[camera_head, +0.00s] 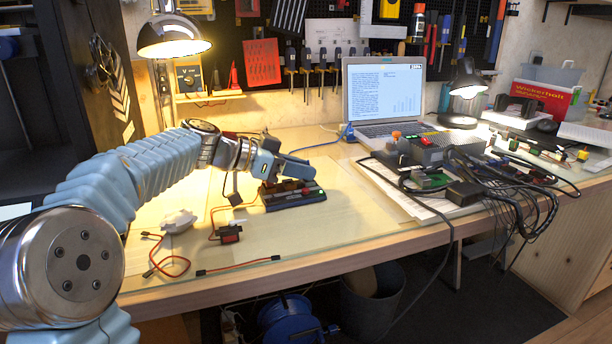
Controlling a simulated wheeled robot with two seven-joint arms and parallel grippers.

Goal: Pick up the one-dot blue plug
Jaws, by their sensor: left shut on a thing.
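My left gripper (284,167) reaches in from the left over the wooden bench, at the back edge of a dark block (294,201) with a green and a red spot on top. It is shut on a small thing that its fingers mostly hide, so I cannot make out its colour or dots. I cannot pick out a one-dot blue plug for certain. A blue piece (348,132) on a blue cable stands by the laptop, with no dots readable. My right gripper is not in view.
A small servo (229,234), red-black leads (238,266) and a pale part (179,220) lie in front and left of the block. A laptop (384,95) stands behind. Wired electronics (442,150) crowd the right. The bench front between them is mostly clear.

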